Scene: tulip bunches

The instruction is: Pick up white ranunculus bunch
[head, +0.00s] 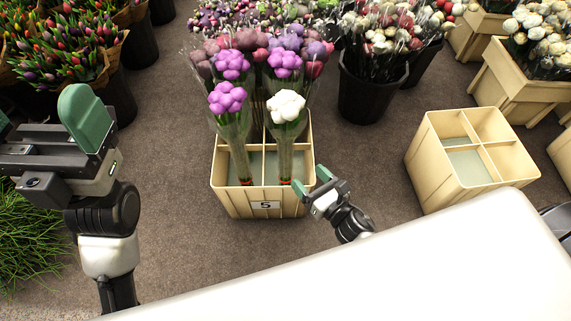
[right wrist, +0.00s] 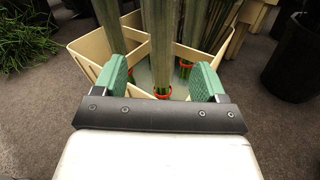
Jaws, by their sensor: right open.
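The white ranunculus bunch (head: 286,107) stands upright in the front right compartment of the crate (head: 238,203) marked 5. Its wrapped stems (right wrist: 161,50) with a red band show between my open fingers in the right wrist view. My right gripper (head: 325,186) is open at the crate's front right corner, low beside the stems and apart from them in the head view. It also shows in the right wrist view (right wrist: 164,84). My left gripper (head: 52,130) is at the far left, away from the crate; its finger gap is unclear.
Purple bunches (head: 226,98) stand in the same crate, left of and behind the white one. An empty divided crate (head: 475,160) stands to the right. Black buckets of flowers (head: 368,95) are behind. Bare floor lies between the crates.

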